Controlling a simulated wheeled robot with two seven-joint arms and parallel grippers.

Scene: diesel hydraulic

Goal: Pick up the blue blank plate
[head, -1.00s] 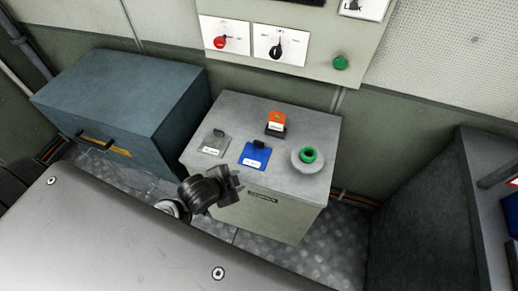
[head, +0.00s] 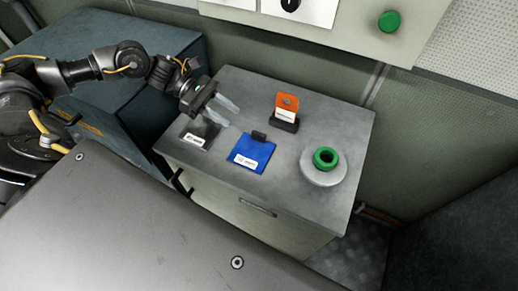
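The blue blank plate (head: 248,157) lies flat on the grey cabinet top (head: 240,190), with a small black grip at its back edge and a white label on its front. My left gripper (head: 226,112) is above the back left part of the cabinet top, up and left of the blue plate. Its two pale fingers are apart with nothing between them. A dark grey plate (head: 200,134) with a white label lies just below the gripper in the picture, left of the blue plate. My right gripper is not in view.
An orange tag (head: 287,103) stands upright in a black holder behind the blue plate. A green ring (head: 325,157) sits on a round grey base at the right. A control panel (head: 330,30) with a green button (head: 389,21) is on the wall behind. A blue-grey chest (head: 150,35) stands at the left.

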